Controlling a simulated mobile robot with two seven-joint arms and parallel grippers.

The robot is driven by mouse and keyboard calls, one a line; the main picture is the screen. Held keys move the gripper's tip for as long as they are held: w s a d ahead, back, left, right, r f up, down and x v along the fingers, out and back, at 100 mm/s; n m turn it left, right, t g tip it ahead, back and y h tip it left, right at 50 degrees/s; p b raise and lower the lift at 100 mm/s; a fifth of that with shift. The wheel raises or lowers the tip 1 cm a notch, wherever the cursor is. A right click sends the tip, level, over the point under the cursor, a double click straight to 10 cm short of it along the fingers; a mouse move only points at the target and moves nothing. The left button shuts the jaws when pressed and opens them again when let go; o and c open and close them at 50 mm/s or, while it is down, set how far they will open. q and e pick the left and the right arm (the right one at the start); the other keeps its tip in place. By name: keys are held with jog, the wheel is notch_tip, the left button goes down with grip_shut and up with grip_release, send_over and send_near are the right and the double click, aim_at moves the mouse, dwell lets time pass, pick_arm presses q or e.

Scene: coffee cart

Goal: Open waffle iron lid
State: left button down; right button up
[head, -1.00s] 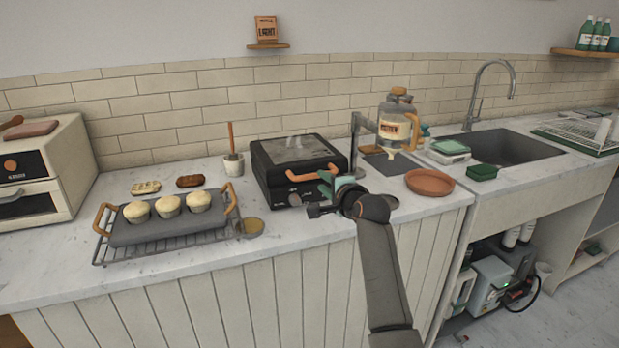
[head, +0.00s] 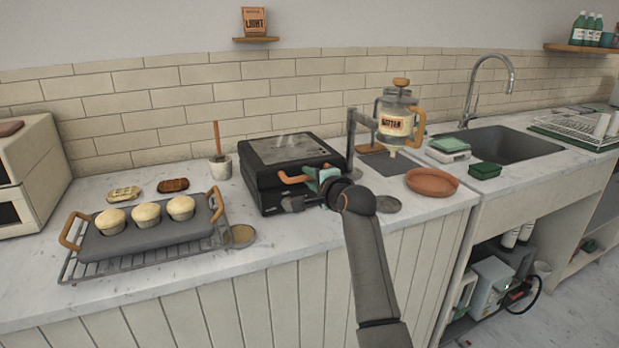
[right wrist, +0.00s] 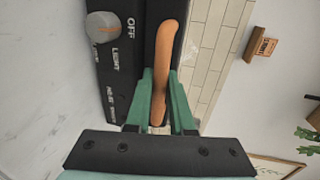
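The black waffle iron (head: 268,196) stands on the counter, its dark lid (head: 290,148) lying over the base, looking down or nearly so. An orange curved handle (head: 291,180) sits at the lid's front. My right gripper (head: 318,180) is at the right part of this handle. In the right wrist view, the handle (right wrist: 165,50) runs between the green fingers of my right gripper (right wrist: 161,85), which appear to touch it on both sides. A grey knob (right wrist: 102,27) and printed settings show on the front panel beside it. My left gripper is not in view.
A muffin tray (head: 150,240) on a rack lies left of the iron. A utensil pot (head: 220,167) stands close behind left. A glass dispenser (head: 396,125) on a stand and a terracotta plate (head: 432,182) are to the right. The wall is behind.

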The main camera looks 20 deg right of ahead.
grip_shut()
dwell(1.1)
